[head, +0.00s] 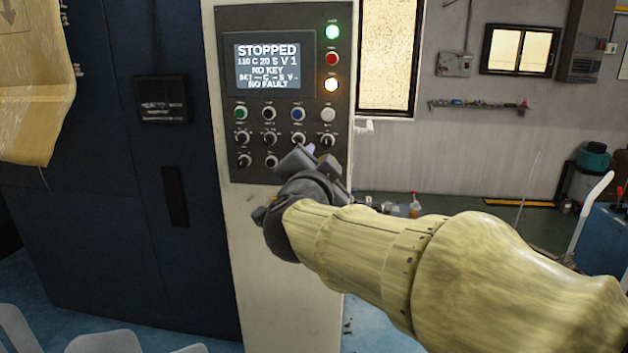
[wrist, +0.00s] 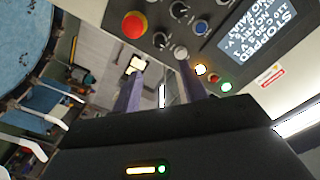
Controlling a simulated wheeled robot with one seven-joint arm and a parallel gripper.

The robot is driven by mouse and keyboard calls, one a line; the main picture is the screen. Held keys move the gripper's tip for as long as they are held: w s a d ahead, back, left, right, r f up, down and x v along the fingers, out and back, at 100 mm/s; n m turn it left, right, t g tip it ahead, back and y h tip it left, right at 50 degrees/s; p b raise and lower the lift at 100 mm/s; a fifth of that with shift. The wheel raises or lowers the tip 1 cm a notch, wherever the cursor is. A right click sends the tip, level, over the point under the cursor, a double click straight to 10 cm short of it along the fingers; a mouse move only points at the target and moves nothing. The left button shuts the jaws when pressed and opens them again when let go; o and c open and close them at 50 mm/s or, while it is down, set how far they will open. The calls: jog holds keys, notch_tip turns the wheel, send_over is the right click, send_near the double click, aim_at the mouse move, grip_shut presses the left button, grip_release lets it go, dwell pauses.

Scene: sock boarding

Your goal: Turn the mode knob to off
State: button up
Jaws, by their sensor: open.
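The control panel (head: 230,92) is a dark plate on a pale column, with rows of small buttons and dark rotary knobs under a screen (head: 268,66). The screen reads STOPPED, NO KEY and NO FAULT. Knobs show in the middle row (head: 270,139) and bottom row (head: 244,160); their labels are too small to read, so I cannot tell which is the mode knob. My gripper (head: 308,152) is in front of the panel's lower right and hides part of it. In the wrist view its fingers (wrist: 162,88) are apart with nothing between them; knobs (wrist: 160,40) lie beyond.
A red mushroom button (wrist: 134,25) sits near the knobs in the wrist view. Green, red and amber lamps (head: 332,58) line the panel's upper right. A dark cabinet (head: 110,200) stands left.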

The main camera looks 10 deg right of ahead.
jog(key=v, duration=0.5)
jog(key=shift+s+a, duration=0.15)
jog(key=shift+s, duration=0.1)
